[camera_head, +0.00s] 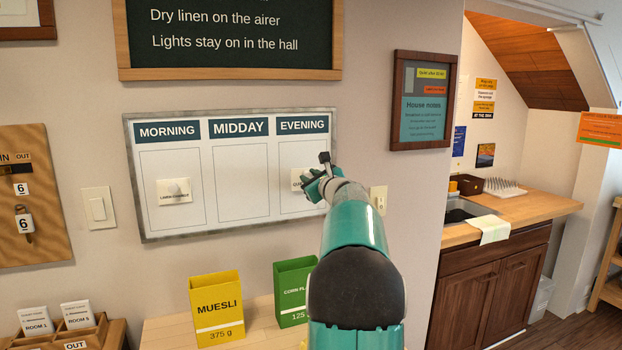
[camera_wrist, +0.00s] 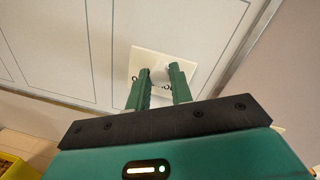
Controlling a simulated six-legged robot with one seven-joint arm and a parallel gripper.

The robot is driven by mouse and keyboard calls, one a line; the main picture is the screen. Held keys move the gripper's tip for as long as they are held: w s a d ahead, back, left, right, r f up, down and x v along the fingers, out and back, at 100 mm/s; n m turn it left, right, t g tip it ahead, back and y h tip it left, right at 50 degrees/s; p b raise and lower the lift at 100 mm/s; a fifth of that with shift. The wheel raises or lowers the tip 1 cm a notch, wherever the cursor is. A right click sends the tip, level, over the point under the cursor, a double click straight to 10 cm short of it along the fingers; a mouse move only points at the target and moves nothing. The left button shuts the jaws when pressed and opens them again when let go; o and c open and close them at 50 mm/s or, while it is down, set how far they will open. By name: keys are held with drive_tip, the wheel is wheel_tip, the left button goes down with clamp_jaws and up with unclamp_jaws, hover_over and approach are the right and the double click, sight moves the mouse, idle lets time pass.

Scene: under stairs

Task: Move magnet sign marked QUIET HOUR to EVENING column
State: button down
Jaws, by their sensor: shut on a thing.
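The whiteboard (camera_head: 229,226) on the wall has MORNING, MIDDAY and EVENING (camera_head: 302,125) columns. A white sign (camera_head: 297,174) is at the EVENING column, partly behind my gripper (camera_head: 318,182). In the wrist view, my gripper (camera_wrist: 160,70) is shut on this white sign (camera_wrist: 152,55), with its fingers at the sign's middle. Another white sign (camera_head: 174,196) with a round knob is in the MORNING column.
A yellow MUESLI box (camera_head: 216,309) and a green cereal box (camera_head: 292,290) stand below the board. A wall switch (camera_head: 98,208) is left of it and another switch plate (camera_head: 379,199) right. The MIDDAY column (camera_head: 241,185) is empty.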

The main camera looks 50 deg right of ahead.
drive_tip(key=c, duration=2.1)
unclamp_jaws()
drive_tip(key=shift+c, duration=0.3)
drive_tip(key=shift+w+d, duration=0.15)
drive_tip(key=shift+w, duration=0.15)
drive_tip(key=o, duration=1.5)
drive_tip(key=shift+a+v, duration=0.1)
drive_tip(key=shift+v, duration=1.4)
drive_tip(key=shift+a+v, duration=0.15)
drive_tip(key=shift+v, duration=1.35)
drive_tip(key=shift+w, duration=0.15)
